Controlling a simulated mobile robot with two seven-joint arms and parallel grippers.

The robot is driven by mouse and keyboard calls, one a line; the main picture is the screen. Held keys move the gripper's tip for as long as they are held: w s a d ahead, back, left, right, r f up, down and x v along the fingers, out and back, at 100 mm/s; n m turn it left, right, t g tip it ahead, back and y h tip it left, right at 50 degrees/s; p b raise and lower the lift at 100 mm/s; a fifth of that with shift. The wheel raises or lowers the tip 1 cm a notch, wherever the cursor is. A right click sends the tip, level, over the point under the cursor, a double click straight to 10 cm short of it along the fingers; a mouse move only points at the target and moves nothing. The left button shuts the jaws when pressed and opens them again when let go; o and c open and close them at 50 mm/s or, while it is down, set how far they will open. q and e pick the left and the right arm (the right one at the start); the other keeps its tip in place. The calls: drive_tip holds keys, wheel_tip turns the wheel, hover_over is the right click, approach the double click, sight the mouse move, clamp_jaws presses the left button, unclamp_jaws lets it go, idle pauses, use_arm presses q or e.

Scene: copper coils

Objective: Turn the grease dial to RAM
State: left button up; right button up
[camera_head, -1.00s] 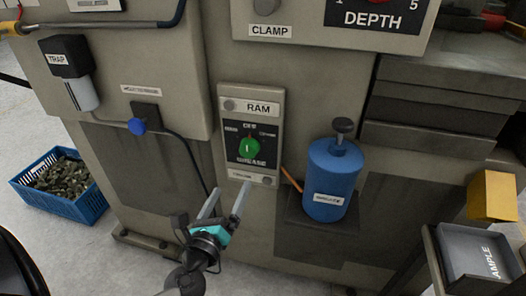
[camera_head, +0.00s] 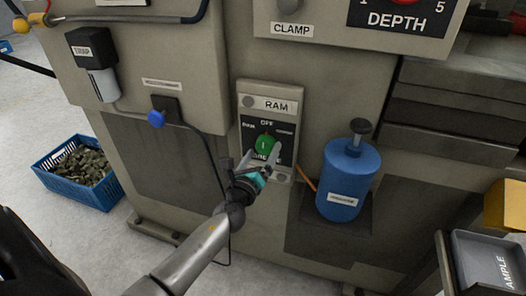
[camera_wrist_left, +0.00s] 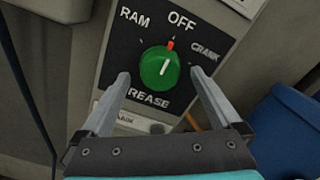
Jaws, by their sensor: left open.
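The grease dial is a round green knob (camera_head: 265,145) on a black panel below a RAM plate (camera_head: 276,105). In the left wrist view the knob (camera_wrist_left: 160,67) has a white line and a red mark at its top, which lies towards OFF. RAM (camera_wrist_left: 135,17) is printed at the upper left and CRANK (camera_wrist_left: 204,50) at the right. My left gripper (camera_head: 260,153) is open in front of the dial. In the wrist view its fingers stand on either side of the knob, with gaps. Contact is not visible. My right gripper is out of view.
A blue canister (camera_head: 348,185) stands on a shelf right of the panel. A blue knob (camera_head: 156,118) and a dark cable are to the left. A blue crate (camera_head: 62,190) of dark pieces stands on the floor. A grey tray (camera_head: 470,285) is at lower right.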

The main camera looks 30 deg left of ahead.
use_arm(q)
drive_tip(key=shift+w+a, duration=0.15)
drive_tip(key=shift+w, duration=0.45)
drive_tip(key=c, duration=1.3)
drive_tip(key=shift+c, duration=0.2)
